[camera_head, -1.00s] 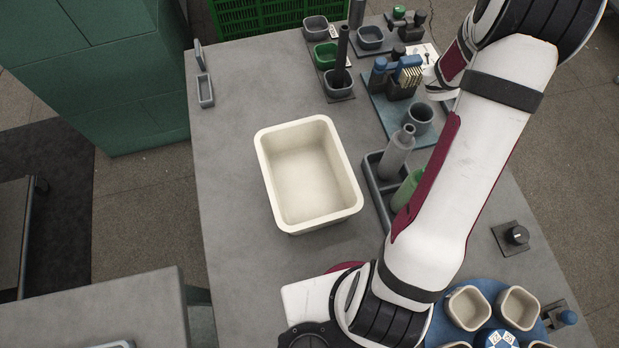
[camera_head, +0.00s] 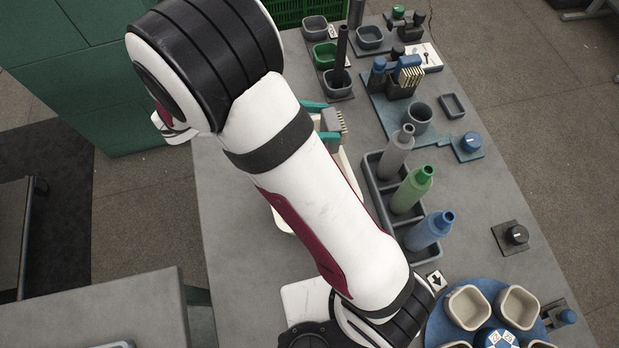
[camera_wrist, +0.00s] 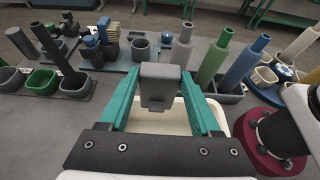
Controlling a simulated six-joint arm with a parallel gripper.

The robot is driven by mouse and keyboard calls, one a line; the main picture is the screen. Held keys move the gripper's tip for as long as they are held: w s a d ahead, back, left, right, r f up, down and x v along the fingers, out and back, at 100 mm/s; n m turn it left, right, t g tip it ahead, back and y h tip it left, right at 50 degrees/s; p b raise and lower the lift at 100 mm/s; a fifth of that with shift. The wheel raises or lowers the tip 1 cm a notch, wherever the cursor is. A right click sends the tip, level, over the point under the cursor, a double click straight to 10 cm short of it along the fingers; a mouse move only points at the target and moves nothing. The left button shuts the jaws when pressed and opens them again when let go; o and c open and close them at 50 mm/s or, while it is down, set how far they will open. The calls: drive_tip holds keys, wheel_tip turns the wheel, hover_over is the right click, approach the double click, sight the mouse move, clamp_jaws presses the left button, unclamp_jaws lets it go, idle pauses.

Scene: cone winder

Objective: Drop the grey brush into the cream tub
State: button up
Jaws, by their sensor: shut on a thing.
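My gripper (camera_head: 323,120) has teal fingers and is shut on the grey brush (camera_wrist: 160,85). In the wrist view the brush's grey body sits between the two fingertips. In the head view pale bristles of the brush (camera_head: 335,121) show beside the fingers. The cream tub (camera_head: 283,222) stands on the grey table, mostly hidden behind my arm in the head view. In the wrist view the tub (camera_wrist: 232,114) shows below and behind the fingers, and the brush appears above it, held clear. How far above, I cannot tell.
To the tub's right a grey rack (camera_head: 372,193) holds grey, green and blue bottles. Behind it a blue board (camera_head: 378,108) carries a holder with another brush and a grey cup (camera_head: 417,118). Small bins stand at the back. A blue turntable (camera_head: 438,325) with cream cups is at front right.

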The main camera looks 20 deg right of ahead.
drive_tip(key=s+a+f, duration=0.2)
drive_tip(key=a+f, duration=0.1)
drive_tip(key=f, duration=0.3)
drive_tip(key=shift+s+a, duration=0.25)
drive_tip(key=shift+s, duration=0.1)
drive_tip(key=o, duration=1.4)
drive_tip(key=shift+o, duration=0.2)
drive_tip(key=shift+a, duration=0.1)
drive_tip(key=v, duration=1.5)
drive_tip(key=shift+a, duration=0.3)
